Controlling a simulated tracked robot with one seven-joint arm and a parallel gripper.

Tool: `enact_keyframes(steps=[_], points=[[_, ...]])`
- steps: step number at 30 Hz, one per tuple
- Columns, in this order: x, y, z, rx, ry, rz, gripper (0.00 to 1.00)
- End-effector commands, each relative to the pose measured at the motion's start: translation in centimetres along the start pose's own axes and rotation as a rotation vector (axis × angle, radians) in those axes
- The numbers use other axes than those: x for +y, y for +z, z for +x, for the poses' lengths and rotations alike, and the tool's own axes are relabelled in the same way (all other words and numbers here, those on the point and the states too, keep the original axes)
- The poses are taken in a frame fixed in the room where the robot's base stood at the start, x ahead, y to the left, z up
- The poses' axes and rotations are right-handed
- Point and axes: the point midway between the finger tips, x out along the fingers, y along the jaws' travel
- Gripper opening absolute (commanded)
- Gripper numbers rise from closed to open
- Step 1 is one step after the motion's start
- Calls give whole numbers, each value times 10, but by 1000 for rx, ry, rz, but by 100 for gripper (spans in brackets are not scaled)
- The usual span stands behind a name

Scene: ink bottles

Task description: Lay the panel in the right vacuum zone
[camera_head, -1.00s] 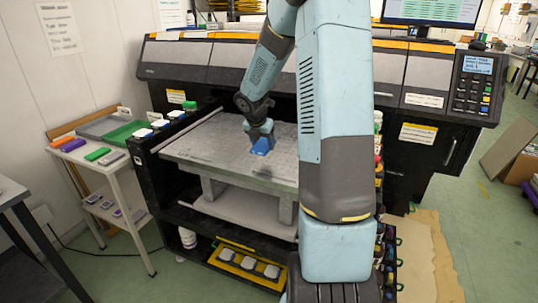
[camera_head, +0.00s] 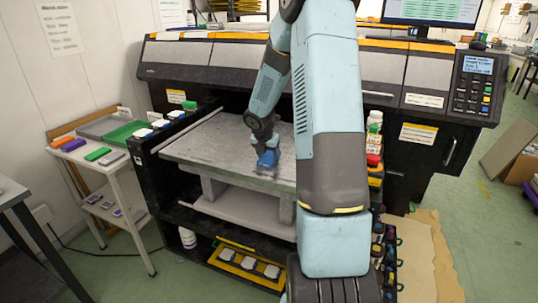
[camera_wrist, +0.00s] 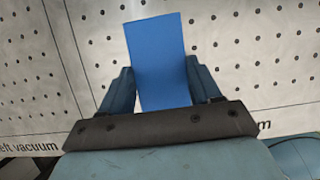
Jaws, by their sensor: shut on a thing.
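The panel is a flat blue rectangle (camera_wrist: 157,62) in the wrist view. It also shows as a small blue patch (camera_head: 267,158) in the head view. My gripper (camera_wrist: 158,88) is shut on it, with one finger at each long side. The grey perforated printer bed (camera_head: 205,148) lies below it. In the wrist view a dark line (camera_wrist: 64,50) divides the bed, with a label ending "eft vacuum" (camera_wrist: 30,147) on its left side. The panel is over the area right of this line. I cannot tell whether it touches the bed. My gripper mostly hides another label ending in "m" (camera_wrist: 264,126).
The printer body (camera_head: 215,65) stands behind the bed. A white side table (camera_head: 95,165) with coloured items stands at the left. My arm hides the bed's right part.

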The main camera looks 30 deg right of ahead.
Motion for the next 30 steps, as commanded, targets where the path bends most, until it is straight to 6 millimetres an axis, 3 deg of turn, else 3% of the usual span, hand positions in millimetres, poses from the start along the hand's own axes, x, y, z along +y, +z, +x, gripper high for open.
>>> enact_keyframes(steps=[9,19,23,30], points=[[0,0,1,0,-1,0,88],[-1,1,-4,0,0,3,88],[-1,2,-19,-2,1,3,88],[-1,2,-62,-3,1,3,88]])
